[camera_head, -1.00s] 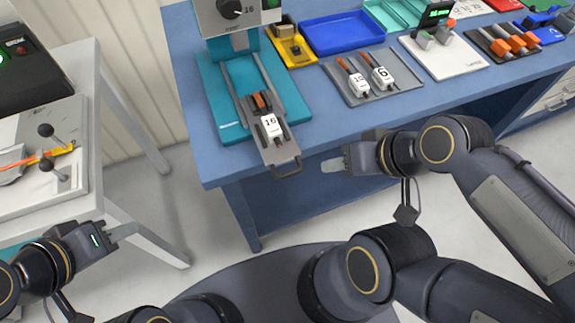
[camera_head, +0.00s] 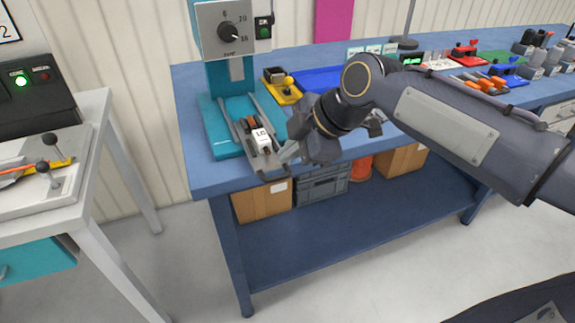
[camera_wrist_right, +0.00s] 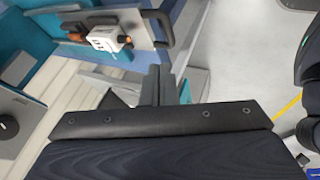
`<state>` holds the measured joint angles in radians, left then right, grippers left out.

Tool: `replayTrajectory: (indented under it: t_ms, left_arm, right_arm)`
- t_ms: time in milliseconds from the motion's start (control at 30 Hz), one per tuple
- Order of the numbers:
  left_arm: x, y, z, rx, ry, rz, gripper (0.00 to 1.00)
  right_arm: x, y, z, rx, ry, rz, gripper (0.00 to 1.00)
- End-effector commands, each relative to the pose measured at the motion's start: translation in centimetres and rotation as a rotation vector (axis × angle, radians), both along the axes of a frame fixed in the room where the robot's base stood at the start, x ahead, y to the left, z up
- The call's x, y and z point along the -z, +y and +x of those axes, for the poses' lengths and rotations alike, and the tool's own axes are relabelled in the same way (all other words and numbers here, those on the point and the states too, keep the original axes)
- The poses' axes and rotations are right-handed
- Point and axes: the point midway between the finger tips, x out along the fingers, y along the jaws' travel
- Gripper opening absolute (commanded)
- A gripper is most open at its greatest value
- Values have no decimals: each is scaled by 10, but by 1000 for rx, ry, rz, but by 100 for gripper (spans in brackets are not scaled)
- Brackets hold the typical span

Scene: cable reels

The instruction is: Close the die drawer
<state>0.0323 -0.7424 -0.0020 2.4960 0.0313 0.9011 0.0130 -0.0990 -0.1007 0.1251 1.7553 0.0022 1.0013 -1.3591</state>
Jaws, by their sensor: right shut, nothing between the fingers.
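The die drawer (camera_head: 277,165) is a grey sliding tray in the teal press (camera_head: 219,120). It is pulled out, its dark handle (camera_head: 275,177) reaching past the blue table's front edge. A white numbered die (camera_head: 262,140) with an orange and black part lies in it. The drawer (camera_wrist_right: 145,14), handle (camera_wrist_right: 163,42) and die (camera_wrist_right: 103,39) also show in the right wrist view. My right gripper (camera_head: 288,152) is shut and empty, just right of the drawer's front end near the handle. In the wrist view its fingers (camera_wrist_right: 158,84) appear below the handle; I cannot tell whether they touch. My left gripper is out of view.
A yellow tray (camera_head: 283,93) and a blue tray (camera_head: 316,79) lie right of the press, partly behind my right arm. Boxes (camera_head: 262,201) and a grey crate (camera_head: 322,184) stand under the table. A white-topped bench (camera_head: 75,205) stands at left, with a floor gap between.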

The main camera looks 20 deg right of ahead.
Motion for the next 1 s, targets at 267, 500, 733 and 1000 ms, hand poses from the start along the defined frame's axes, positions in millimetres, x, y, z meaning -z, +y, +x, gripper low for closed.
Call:
replayTrajectory:
  t_ms: [267,500,733,1000]
  left_arm:
    - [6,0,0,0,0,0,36]
    - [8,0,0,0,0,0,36]
    - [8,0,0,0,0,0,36]
    - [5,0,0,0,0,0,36]
  right_arm:
    - [43,20,23,1,5,1,0]
    - [61,30,34,3,2,2,0]
    - [63,31,35,4,2,2,0]
    - [62,31,45,4,4,3,0]
